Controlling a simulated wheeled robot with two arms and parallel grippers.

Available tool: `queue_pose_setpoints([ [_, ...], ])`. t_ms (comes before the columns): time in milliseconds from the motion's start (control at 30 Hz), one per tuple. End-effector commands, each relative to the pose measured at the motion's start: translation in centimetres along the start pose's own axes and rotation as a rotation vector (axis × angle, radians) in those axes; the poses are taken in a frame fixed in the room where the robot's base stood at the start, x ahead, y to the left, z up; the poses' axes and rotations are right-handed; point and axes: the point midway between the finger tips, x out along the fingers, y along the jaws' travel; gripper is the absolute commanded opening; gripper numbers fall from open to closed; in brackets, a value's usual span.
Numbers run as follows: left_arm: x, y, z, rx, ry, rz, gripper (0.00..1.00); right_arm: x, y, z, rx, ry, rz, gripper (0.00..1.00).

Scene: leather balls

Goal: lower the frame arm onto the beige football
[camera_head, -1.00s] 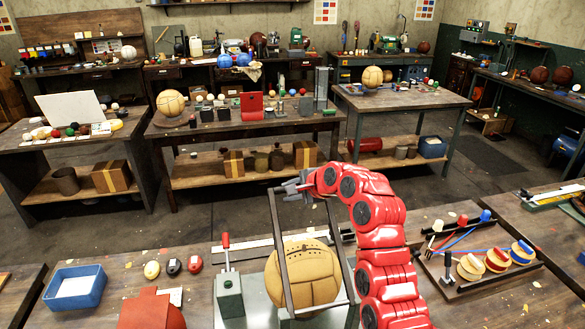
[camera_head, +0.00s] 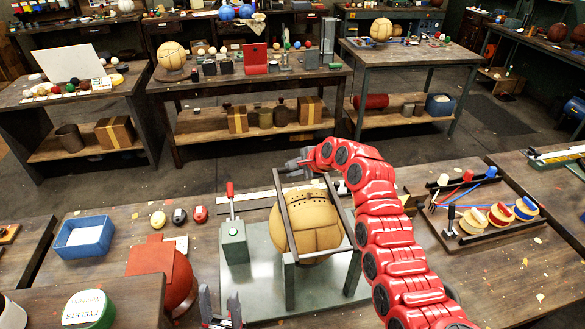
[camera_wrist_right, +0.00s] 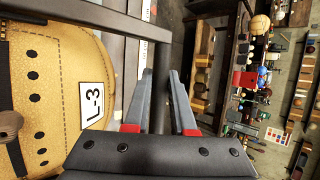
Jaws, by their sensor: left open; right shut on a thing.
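The beige football (camera_head: 308,222) sits on a grey-green stand, with dark lace holes on its upper side. The dark frame arm (camera_head: 290,226) is tilted, its side bars passing in front of and beside the ball. I cannot tell whether it touches the ball. My right gripper (camera_head: 298,163) is shut on the far end of the frame arm. The right wrist view shows the frame's bar (camera_wrist_right: 162,85) between the fingers (camera_wrist_right: 160,92), with the ball (camera_wrist_right: 45,85) marked L-3 at left. My left gripper (camera_head: 220,303) is open and empty at the bottom edge.
A grey block with a red-handled lever (camera_head: 233,238) stands left of the ball. A red domed object (camera_head: 180,283), a blue tray (camera_head: 84,237) and a green eyelets tin (camera_head: 90,309) lie further left. A rack with round brushes (camera_head: 500,215) is at right.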

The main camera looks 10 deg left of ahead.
Motion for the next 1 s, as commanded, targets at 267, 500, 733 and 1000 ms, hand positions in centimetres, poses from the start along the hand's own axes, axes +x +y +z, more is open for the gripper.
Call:
queue_pose_setpoints([
  [267, -0.2, 0.0, 0.0, 0.0, 0.0, 0.0, 0.5, 0.7, 1.6, -0.5, 0.011, 0.003, 0.035, 0.0],
  [500, -0.2, 0.0, 0.0, 0.0, 0.0, 0.0, 0.5, 0.6, 1.4, -0.5, 0.009, 0.003, 0.029, 0.53],
  [733, -0.1, 0.0, 0.0, 0.0, 0.0, 0.0, 0.5, 0.4, 0.9, -0.3, 0.006, 0.002, 0.019, 0.53],
  [1000, 0.8, 0.0, -0.1, 0.0, 0.0, 0.0, 0.5, -0.8, 0.6, -0.1, 0.006, -0.001, 0.017, 0.53],
])
